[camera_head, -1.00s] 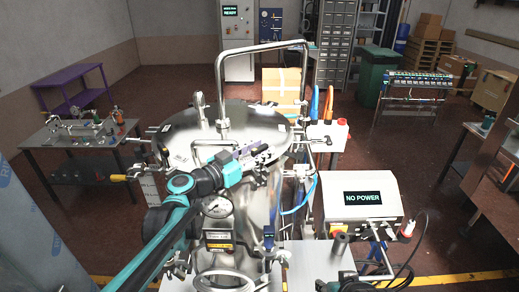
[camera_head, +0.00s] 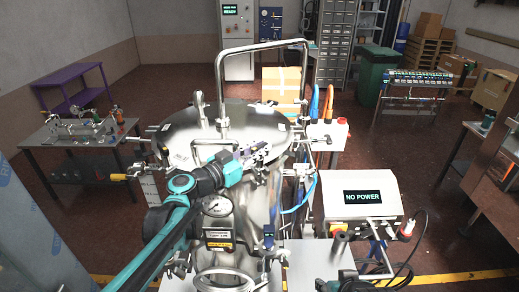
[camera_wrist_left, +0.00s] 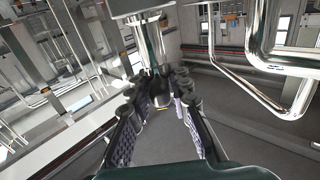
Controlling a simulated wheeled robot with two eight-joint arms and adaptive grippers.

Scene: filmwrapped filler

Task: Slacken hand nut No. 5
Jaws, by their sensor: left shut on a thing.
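The steel tank (camera_head: 205,122) stands in the middle of the head view, with its round lid on and clamp hardware around the rim. My left gripper (camera_head: 262,153) reaches over the front of the lid to the rim at its right front. In the left wrist view, the two fingers (camera_wrist_left: 158,103) close from both sides on a dark hand nut (camera_wrist_left: 158,90) below a steel bracket. I cannot read any number on it, and the fingers and bracket partly hide it. In the head view, the gripper covers this nut.
A tall bent steel handle (camera_head: 221,85) rises above the lid. A pressure gauge (camera_head: 218,206) sits on the tank's front below my arm. A control box (camera_head: 362,197) reading "NO POWER" stands at the right. A bench (camera_head: 70,150) with fittings is at the left.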

